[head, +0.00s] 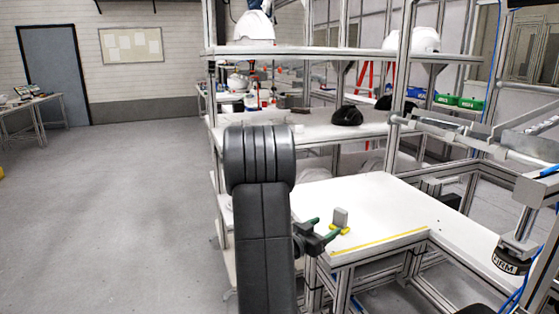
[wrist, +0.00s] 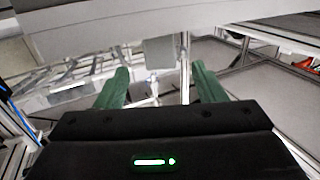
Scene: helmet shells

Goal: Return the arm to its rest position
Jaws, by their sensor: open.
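My gripper (head: 324,229) is at the left edge of the white worktable (head: 385,205) in the head view, with dark green fingers. In the wrist view my gripper (wrist: 160,78) has its two green fingers spread apart, with nothing held between them. A small grey block (head: 340,217) with yellow parts at its foot stands close beyond the fingers. A grey block-like shape also shows past the fingertips in the wrist view (wrist: 160,52). My dark arm hides part of the table's left side.
A white helmet shell (head: 253,28) and another shell (head: 415,40) sit on the upper shelf (head: 330,53). A black item (head: 347,116) lies on the middle shelf. Metal posts and rails stand around the table. Open grey floor (head: 120,200) lies to the left.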

